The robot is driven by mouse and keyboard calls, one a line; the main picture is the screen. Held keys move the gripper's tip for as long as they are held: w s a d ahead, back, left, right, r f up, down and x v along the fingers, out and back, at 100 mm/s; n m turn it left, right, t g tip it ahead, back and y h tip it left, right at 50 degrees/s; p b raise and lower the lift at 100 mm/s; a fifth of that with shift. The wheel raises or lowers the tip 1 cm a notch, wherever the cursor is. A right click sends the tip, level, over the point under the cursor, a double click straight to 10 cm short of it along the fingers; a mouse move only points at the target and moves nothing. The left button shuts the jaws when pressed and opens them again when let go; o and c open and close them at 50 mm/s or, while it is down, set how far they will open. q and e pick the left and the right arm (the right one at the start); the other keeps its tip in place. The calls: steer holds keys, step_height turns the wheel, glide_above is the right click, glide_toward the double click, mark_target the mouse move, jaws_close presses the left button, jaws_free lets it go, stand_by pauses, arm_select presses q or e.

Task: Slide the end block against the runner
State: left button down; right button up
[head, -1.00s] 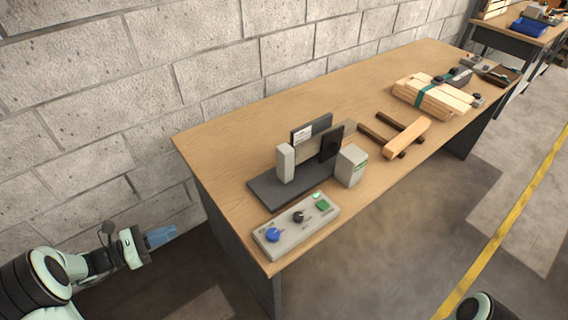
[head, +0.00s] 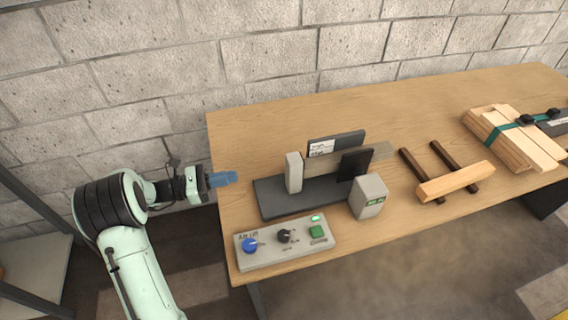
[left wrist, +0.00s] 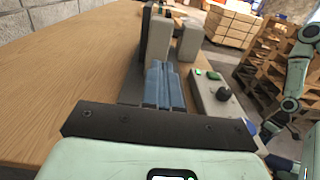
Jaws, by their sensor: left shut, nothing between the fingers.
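On the bench fixture, a pale grey upright block (head: 294,173), which I take for the end block, stands on a dark base plate (head: 272,203). A grey-brown bar (head: 381,151), likely the runner, lies to its right, partly hidden by a black upright plate (head: 354,164). I cannot tell whether block and bar touch. My left gripper (head: 228,178) is shut and empty, left of the block and apart from it. In the left wrist view its blue fingers (left wrist: 164,72) point toward the pale block (left wrist: 159,40).
A control box (head: 284,243) with knobs and a green button sits in front of the fixture. Farther right are a wooden bar (head: 456,182) on dark strips and strapped boards (head: 512,134). The back left bench is clear.

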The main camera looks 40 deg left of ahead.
mark_target(287, 165)
arm_select(q)
steer(key=x, duration=1.3)
steer(key=shift+w+d, duration=0.15)
steer(key=shift+w, duration=0.15)
steer(key=shift+w+d+p, duration=0.25)
steer(key=shift+d+p, duration=0.1)
steer(key=shift+p, duration=0.1)
